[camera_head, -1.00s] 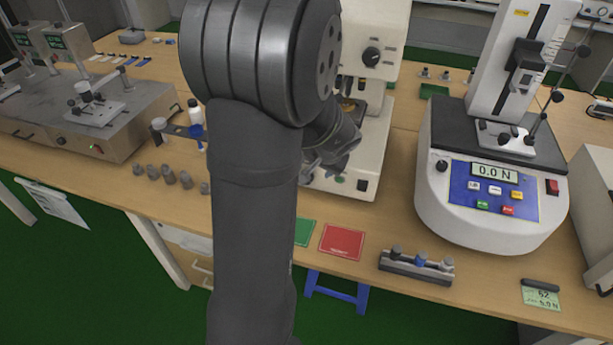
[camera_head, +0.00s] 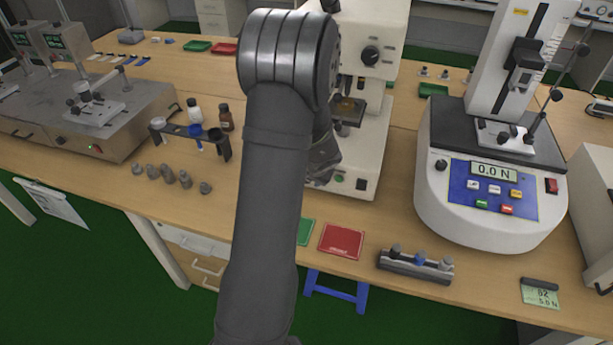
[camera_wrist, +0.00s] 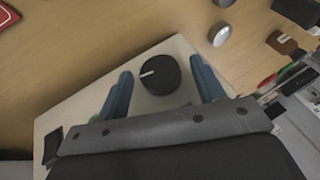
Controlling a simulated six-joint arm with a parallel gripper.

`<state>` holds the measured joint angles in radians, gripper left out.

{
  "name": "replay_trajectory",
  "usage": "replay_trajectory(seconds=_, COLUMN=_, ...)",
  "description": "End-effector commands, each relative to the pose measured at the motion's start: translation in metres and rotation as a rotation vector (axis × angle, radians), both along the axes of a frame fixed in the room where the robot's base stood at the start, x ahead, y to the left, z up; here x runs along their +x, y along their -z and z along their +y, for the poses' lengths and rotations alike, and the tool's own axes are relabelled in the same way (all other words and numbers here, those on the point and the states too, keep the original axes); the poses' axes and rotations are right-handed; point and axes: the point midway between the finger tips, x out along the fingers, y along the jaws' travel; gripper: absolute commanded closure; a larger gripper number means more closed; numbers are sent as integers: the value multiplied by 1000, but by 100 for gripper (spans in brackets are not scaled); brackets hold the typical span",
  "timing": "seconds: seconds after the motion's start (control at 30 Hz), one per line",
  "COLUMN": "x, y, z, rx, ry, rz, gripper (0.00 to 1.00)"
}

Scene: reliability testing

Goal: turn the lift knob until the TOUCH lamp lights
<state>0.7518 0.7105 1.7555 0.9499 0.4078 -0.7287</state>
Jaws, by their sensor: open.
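In the wrist view a round black knob (camera_wrist: 165,80) with a white pointer line sits on the cream base (camera_wrist: 98,96) of a machine. My gripper (camera_wrist: 161,68) is open, with one blue finger on each side of the knob and a visible gap to each. I cannot tell its height over the knob. In the head view the cream machine (camera_head: 375,155) stands behind my arm, and this knob is hidden there. My gripper (camera_head: 323,165) is mostly hidden by the arm. No lamp marked TOUCH is readable; a small green spot shows on the machine's front.
A bottle rack (camera_head: 222,146) and several grey weights (camera_head: 168,174) stand left of my arm. A red mat (camera_head: 341,241) lies in front of the machine. A force tester reading 0.0 N (camera_head: 493,215) stands to the right. A small block with knobs (camera_head: 414,268) lies near the front edge.

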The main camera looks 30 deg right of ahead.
Motion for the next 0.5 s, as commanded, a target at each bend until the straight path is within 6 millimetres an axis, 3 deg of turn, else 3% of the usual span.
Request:
replay_trajectory(seconds=0.13, x=0, y=0, z=0, rx=0, ry=0, rz=0, gripper=40)
replay_trajectory(seconds=0.37, x=0, y=0, z=0, rx=0, ry=0, rz=0, gripper=83)
replay_trajectory(seconds=0.5, x=0, y=0, z=0, rx=3, ry=1, rz=-2, gripper=83)
